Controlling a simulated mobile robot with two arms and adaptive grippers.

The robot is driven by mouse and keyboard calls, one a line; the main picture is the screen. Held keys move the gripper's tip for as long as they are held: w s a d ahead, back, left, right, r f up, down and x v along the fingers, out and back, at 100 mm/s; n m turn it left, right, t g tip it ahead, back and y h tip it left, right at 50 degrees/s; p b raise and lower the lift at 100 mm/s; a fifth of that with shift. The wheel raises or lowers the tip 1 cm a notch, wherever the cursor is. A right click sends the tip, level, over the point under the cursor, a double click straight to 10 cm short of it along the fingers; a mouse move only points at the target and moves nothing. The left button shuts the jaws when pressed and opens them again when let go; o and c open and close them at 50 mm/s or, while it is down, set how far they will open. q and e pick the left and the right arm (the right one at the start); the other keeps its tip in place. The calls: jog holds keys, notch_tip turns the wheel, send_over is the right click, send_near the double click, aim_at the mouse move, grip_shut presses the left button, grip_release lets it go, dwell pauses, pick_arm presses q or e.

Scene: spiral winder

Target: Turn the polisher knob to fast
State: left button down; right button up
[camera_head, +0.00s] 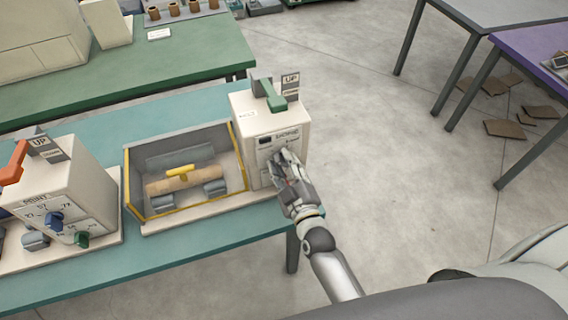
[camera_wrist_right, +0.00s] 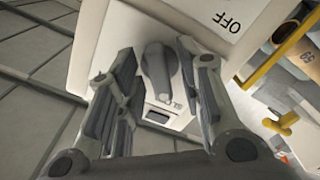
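A white machine box (camera_head: 262,117) with a green lever on top stands at the right end of the teal table. Its front lettering is too small to read surely. My right gripper (camera_head: 285,165) is at the lower part of its front face and hides the control there. In the right wrist view, a grey knob (camera_wrist_right: 157,72) on the white panel lies between the two fingers of my right gripper (camera_wrist_right: 158,85). The fingers are apart, with gaps visible on both sides of the knob. An upside-down OFF label (camera_wrist_right: 228,22) is on a white face above right. My left gripper is out of view.
A yellow-edged tray (camera_head: 190,213) holding a tan roller and grey blocks adjoins the box on the left. Another white box (camera_head: 65,195) with coloured knobs and a red lever stands further left. The floor (camera_head: 390,170) right of the table is clear.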

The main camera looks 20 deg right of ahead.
grip_shut()
jog(key=shift+m, duration=0.3)
jog(key=shift+r+m+p, duration=0.1)
jog(key=shift+m+p, duration=0.3)
jog(key=shift+m, duration=0.6)
jog(key=m, duration=0.3)
jog(key=shift+m+p, duration=0.3)
jog(key=shift+p, duration=0.05)
jog(key=m, duration=0.4)
jog(key=shift+m, duration=2.9)
jog(key=shift+o, duration=0.8)
grip_release()
